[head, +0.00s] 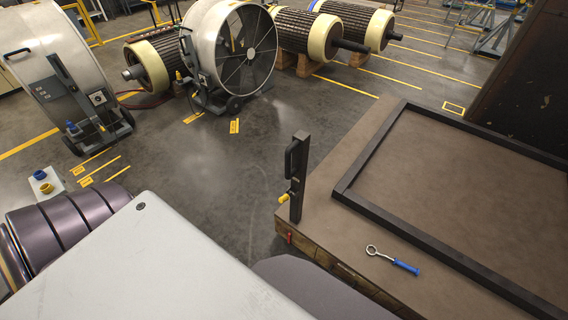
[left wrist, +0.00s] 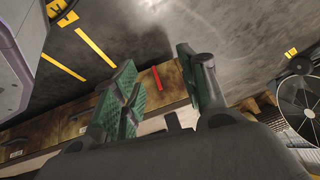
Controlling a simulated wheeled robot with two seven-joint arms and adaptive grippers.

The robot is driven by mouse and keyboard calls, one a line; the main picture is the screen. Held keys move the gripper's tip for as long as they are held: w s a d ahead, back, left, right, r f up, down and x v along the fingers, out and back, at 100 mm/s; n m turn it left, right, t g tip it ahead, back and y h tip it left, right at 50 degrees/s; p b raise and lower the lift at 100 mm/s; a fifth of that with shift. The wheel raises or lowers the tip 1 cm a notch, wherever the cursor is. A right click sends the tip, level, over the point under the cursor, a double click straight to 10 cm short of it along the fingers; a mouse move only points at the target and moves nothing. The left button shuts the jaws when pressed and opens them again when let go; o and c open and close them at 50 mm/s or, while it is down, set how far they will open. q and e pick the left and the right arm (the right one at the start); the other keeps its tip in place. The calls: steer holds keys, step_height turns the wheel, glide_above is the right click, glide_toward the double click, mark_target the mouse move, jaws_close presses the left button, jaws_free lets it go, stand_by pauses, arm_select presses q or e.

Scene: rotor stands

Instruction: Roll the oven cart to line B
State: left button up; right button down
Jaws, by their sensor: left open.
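A broad brown-topped platform (head: 345,205) with wooden sides fills the right of the head view. I cannot tell whether it is the oven cart; no wheels show. A black upright post (head: 298,180) with a handle and a yellow knob (head: 284,198) stands at its near left corner. Yellow floor marks with small labels (head: 85,181) lie at left, too small to read, so line B cannot be told. In the left wrist view my left gripper (left wrist: 157,88) is open and empty, its green-padded fingers apart, with a wooden side and a red strip (left wrist: 157,78) behind. My right gripper is out of view.
A black frame (head: 365,165) and a blue-handled eye tool (head: 392,261) lie on the platform. Two large wheeled fans (head: 235,50) and several rotors (head: 292,30) stand at the back. A pad with blue and yellow pieces (head: 45,182) lies at left. The middle floor is clear.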

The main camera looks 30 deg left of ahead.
arm_select(q)
steer(key=w+a+r+t, duration=0.35)
steer(key=w+r, duration=0.35)
steer(key=r, duration=0.3)
steer(key=m+t+h+p, duration=0.1)
steer(key=m+t+h, duration=0.1)
steer(key=t+h, duration=0.45)
glide_toward(286, 165)
steer(key=s+t+y, duration=0.1)
steer(key=s, duration=0.2)
steer(key=shift+w+a+f, duration=0.1)
steer(key=shift+w+f, duration=0.05)
steer(key=shift+f, duration=0.25)
steer(key=shift+w, duration=0.15)
steer(key=shift+b+x, duration=0.35)
steer(key=shift+x, duration=6.4)
